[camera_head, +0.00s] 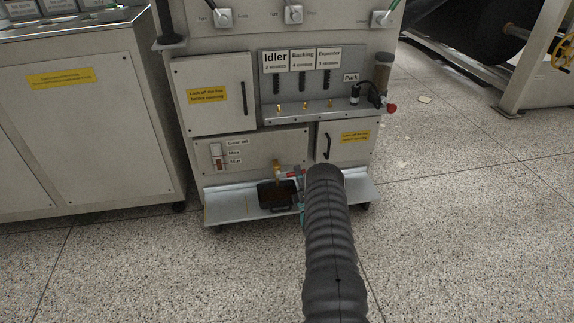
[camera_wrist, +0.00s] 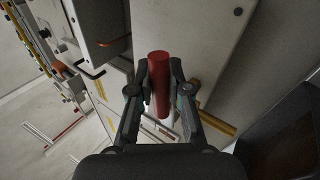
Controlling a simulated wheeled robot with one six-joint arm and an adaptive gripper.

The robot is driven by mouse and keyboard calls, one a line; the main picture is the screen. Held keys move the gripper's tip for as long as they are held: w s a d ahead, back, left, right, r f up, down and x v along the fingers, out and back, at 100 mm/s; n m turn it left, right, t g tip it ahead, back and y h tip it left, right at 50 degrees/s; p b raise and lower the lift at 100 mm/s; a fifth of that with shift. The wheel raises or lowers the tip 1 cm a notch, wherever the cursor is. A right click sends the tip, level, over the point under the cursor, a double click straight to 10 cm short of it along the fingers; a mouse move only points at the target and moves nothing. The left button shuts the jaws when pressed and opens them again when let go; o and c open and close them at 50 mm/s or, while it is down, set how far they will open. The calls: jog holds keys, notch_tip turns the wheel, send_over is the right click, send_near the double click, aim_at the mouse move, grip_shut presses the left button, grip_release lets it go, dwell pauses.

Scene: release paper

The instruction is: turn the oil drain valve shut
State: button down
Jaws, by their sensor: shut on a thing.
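The oil drain valve (camera_head: 277,168) is a small brass-coloured fitting on the lower front of the grey machine, below the gear oil gauge (camera_head: 216,156). Its red handle (camera_head: 293,174) points right, toward my arm. In the wrist view the red handle (camera_wrist: 160,88) is a thick red bar between the fingers. My gripper (camera_wrist: 160,80) is shut on it, one finger on each side. In the head view my black arm covers most of the gripper.
A dark oil pan (camera_head: 277,208) sits under the valve on the grey lower shelf (camera_head: 232,213). A cabinet door with a black handle (camera_head: 327,146) is just above right. A grey cabinet (camera_head: 90,130) stands at left. The speckled floor at right is mostly clear.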

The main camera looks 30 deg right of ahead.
jog(key=shift+s+d+f+m, duration=0.15)
jog(key=shift+d+f+m, duration=0.05)
jog(key=shift+d+m, duration=0.1)
jog(key=c, duration=1.1)
grip_release()
jog(key=shift+a+r, duration=0.1)
jog(key=shift+a, duration=0.1)
notch_tip(320, 180, up, 10)
